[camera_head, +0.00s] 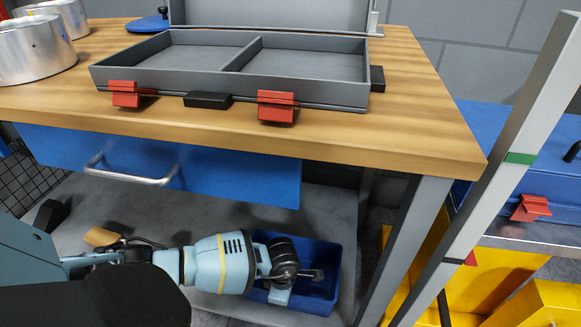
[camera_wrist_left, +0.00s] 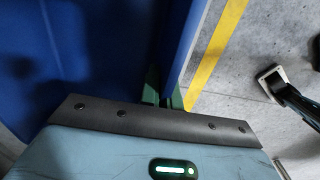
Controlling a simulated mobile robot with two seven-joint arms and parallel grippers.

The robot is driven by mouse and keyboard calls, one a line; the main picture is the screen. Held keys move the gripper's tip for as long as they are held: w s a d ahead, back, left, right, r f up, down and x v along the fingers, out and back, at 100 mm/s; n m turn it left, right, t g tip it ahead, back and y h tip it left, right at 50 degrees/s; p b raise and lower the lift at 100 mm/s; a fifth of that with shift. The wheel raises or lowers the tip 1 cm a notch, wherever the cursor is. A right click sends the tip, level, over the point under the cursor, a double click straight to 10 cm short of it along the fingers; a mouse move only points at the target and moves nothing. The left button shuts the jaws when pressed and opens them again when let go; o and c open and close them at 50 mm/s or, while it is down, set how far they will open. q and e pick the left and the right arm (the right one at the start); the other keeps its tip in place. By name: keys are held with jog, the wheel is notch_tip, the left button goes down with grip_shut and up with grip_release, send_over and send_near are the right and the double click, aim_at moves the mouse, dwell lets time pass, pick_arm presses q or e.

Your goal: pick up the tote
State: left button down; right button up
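The blue tote (camera_head: 327,262) is low down under the workbench, open at the top. My left arm reaches in from the left, and its gripper (camera_head: 312,275) is over the tote, covering part of its left side and interior. In the left wrist view, the tote's blue wall (camera_wrist_left: 187,45) runs down between the two green fingertips (camera_wrist_left: 164,92). One finger is on each side of the wall, and they look closed on it. The tote's floor is in dark shadow. My right gripper is in neither view.
The wooden workbench (camera_head: 420,120) is above, with a blue drawer (camera_head: 230,180) and a grey leg (camera_head: 408,245) close right of the tote. A grey two-part tray (camera_head: 150,80) with red clips lies on top. Yellow bins (camera_head: 510,265) stand at right. A yellow line (camera_wrist_left: 215,50) marks the floor.

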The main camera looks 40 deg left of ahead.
pick_arm(q)
jog(key=shift+s+f, duration=0.1)
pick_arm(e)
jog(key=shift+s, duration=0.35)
